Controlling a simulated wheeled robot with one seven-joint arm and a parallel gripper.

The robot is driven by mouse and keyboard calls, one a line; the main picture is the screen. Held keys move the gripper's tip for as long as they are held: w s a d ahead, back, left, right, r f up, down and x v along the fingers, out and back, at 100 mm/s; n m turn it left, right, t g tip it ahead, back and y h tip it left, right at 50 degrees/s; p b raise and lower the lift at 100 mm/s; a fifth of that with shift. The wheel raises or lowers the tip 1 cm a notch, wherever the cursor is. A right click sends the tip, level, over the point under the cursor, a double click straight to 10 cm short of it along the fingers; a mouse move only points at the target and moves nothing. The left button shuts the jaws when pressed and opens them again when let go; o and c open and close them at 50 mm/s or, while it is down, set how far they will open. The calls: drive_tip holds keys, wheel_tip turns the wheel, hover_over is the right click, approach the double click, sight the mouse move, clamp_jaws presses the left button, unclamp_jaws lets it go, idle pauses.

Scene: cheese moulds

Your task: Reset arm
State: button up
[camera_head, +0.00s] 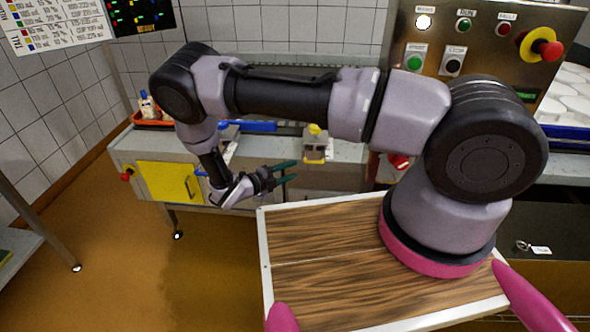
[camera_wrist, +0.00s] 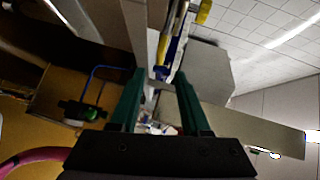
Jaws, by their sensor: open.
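My gripper (camera_head: 287,172) is at the end of my arm, in the head view left of centre, in front of the grey workbench. Its two green fingers are apart and nothing shows between them. In the wrist view my gripper (camera_wrist: 160,88) also has its fingers spread, with the tilted bench scene beyond them. My arm reaches left from its pink-ringed base, bends at the elbow and hangs down to the wrist.
A grey workbench (camera_head: 345,152) with a yellow panel (camera_head: 168,181) stands behind my gripper. On it are an orange tray (camera_head: 150,119) with a bottle and a small yellow-topped device (camera_head: 315,145). A steel control panel (camera_head: 480,45) stands at upper right. Brown floor (camera_head: 120,270) is clear at left.

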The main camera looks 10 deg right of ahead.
idle(0.3)
drive_tip(key=s+d+r+m+g+y, duration=0.1)
drive_tip(key=d+r+m+g+y, duration=0.2)
drive_tip(key=r+m, duration=0.7)
drive_tip(key=s+d+r+m+g+y, duration=0.1)
drive_tip(key=d+r+m+g+y, duration=0.15)
drive_tip(key=r+m, duration=0.65)
drive_tip(key=s+d+r+m+g+y, duration=0.1)
drive_tip(key=d+r+m+g+y, duration=0.15)
drive_tip(key=r+m, duration=0.75)
drive_tip(key=s+d+r+m+t+y, duration=0.2)
drive_tip(key=s+r+m, duration=0.6)
drive_tip(key=r, duration=0.4)
drive_tip(key=s+d+r+m+t+y, duration=0.3)
drive_tip(key=s+r+m+t+y, duration=0.2)
drive_tip(key=s+r+m, duration=0.4)
wheel_tip(320, 180, up, 4)
drive_tip(key=shift+s+d+m+y, duration=0.25)
drive_tip(key=shift+m+y, duration=0.35)
drive_tip(key=shift+m, duration=0.3)
